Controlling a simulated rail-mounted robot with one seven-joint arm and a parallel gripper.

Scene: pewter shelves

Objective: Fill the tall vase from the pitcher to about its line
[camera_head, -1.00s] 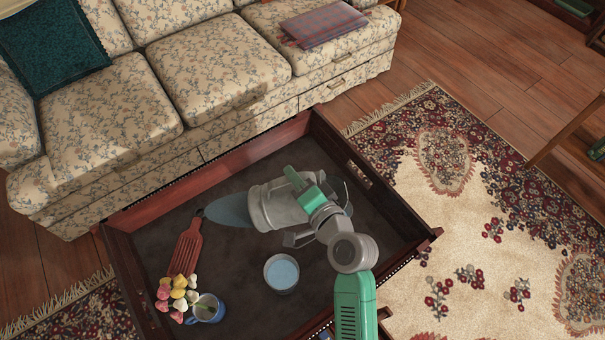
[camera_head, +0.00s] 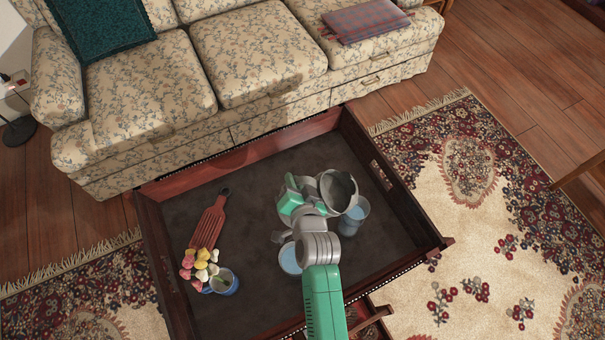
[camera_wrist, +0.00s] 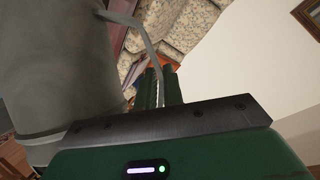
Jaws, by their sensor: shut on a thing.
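The grey metal pitcher (camera_head: 328,188) is off the tray floor and tilted, its dark mouth toward the right in the head view. Its grey side also fills the left of the wrist view (camera_wrist: 55,65). My gripper (camera_head: 298,188) is shut on the pitcher's thin handle; its green fingers (camera_wrist: 160,85) close around it. A clear glass vessel (camera_head: 356,216), which seems to be the tall vase, stands just right of the pitcher, partly hidden by it. Blue water shows in it; I cannot make out a line. No stream is visible.
A second round vessel (camera_head: 290,258) of blue water stands close beside my arm, partly covered. A red-brown slotted paddle (camera_head: 207,228) and a blue mug (camera_head: 226,284) with flowers lie left. Wooden walls (camera_head: 160,262) edge the tray. A sofa (camera_head: 250,60) stands behind.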

